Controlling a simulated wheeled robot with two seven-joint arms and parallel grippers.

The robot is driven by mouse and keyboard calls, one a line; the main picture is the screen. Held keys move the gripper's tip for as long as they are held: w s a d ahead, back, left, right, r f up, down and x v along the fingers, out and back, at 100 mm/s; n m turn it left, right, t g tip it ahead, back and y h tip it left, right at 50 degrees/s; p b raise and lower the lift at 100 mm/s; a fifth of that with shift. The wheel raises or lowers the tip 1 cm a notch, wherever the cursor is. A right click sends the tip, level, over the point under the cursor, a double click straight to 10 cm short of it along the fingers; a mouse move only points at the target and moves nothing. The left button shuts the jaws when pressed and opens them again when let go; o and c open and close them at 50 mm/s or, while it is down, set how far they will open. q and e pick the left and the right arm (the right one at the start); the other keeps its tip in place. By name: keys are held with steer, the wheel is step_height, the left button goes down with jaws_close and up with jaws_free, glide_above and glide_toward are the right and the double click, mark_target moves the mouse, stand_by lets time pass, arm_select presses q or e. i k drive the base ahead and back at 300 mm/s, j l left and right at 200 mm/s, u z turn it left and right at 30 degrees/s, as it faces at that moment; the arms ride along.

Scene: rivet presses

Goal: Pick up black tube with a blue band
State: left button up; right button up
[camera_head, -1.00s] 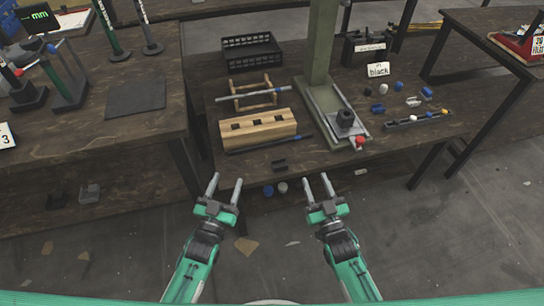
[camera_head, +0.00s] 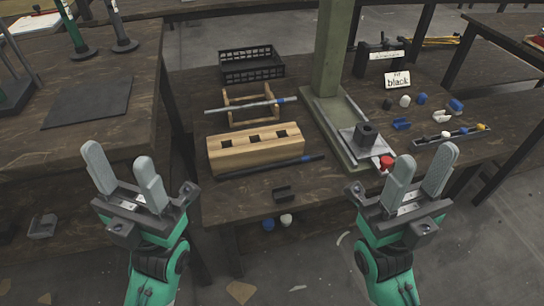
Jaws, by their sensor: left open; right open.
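A dark tube (camera_head: 262,169) lies on the table along the front edge of a wooden block (camera_head: 225,155) with square holes; a bluish band shows faintly near its right end. A grey tube (camera_head: 240,107) with a blue band rests across a wooden stand behind the block. My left gripper (camera_head: 122,163) is open and empty, left of the dark tube and nearer to me. My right gripper (camera_head: 423,164) is open and empty, right of the tube, near the table's front right.
A green press column (camera_head: 333,50) with a red knob (camera_head: 386,161) stands right of the block. A black crate (camera_head: 250,66) sits behind.

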mark_target(226, 176)
steer(key=i+l+u, duration=0.1)
steer(key=l+u, duration=0.6)
steer(key=l, duration=0.25)
steer(key=l+u, duration=0.35)
steer(key=k+l, duration=0.05)
steer(key=l, duration=0.05)
